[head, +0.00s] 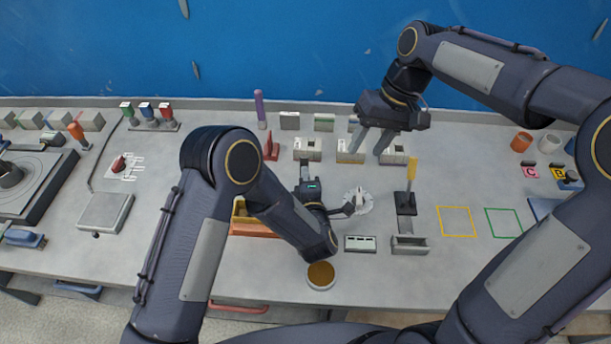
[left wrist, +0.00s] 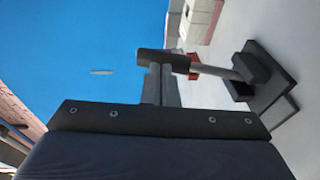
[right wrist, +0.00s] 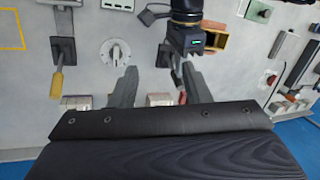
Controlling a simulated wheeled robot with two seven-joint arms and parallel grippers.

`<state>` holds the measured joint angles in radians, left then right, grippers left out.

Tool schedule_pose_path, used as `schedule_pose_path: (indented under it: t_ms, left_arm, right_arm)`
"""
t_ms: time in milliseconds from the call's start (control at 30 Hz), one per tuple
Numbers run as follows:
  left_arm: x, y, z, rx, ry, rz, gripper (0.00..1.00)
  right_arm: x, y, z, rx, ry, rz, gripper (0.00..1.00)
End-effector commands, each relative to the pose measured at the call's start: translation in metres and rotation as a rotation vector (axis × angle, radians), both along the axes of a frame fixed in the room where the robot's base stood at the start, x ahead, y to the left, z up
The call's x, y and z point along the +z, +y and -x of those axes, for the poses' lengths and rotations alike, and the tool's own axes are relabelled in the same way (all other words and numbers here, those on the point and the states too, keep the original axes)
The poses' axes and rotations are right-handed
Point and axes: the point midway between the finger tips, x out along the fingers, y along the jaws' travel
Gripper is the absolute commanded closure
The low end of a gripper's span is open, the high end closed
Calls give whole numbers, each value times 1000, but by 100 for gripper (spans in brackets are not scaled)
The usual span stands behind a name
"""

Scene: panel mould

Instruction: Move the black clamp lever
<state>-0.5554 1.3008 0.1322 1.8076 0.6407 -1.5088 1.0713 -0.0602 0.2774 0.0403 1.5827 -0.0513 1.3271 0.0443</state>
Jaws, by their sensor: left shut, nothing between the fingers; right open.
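The black clamp lever has a T-shaped black handle (left wrist: 154,56) on a grey rod that runs to a black clamp base (left wrist: 270,78), in the left wrist view. My left gripper (left wrist: 161,82) is shut and empty, its fingertips right at the handle; I cannot tell whether they touch it. In the head view, my left gripper (head: 305,168) points toward the back wall and its body and arm hide most of the lever. My right gripper (head: 372,143) is open and empty above the back of the bench. Its spread fingers (right wrist: 158,80) show in the right wrist view.
A white dial (head: 358,200) lies right of my left gripper. A yellow-handled black lever (head: 406,198) stands further right. An orange tray (head: 252,229) is partly behind my left arm. Grey blocks (head: 308,148) line the back.

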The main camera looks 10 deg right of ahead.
Motion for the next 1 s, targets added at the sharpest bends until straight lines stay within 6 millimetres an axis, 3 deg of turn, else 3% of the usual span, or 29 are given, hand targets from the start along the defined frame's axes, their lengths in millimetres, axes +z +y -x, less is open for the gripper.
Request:
schedule_pose_path:
  t_ms: [100, 233, 533, 733, 867, 1000]
  left_arm:
    - [0, 0, 0, 0, 0, 0, 100]
    - [0, 0, 0, 0, 0, 0, 100]
    - [0, 0, 0, 0, 0, 0, 100]
    - [0, 0, 0, 0, 0, 0, 100]
    - [-1, 0, -1, 0, 0, 0, 100]
    - [-6, -1, -8, 2, -3, 4, 100]
  right_arm:
    - [14, -14, 40, -49, -81, -15, 57]
    - [19, -24, 82, -104, -167, -30, 57]
    - [-1, -28, 168, -224, -353, -64, 57]
    - [-21, -22, 198, -275, -433, -77, 57]
    - [-30, -20, 206, -290, -454, -81, 57]
    - [-53, -19, 208, -293, -459, -82, 57]
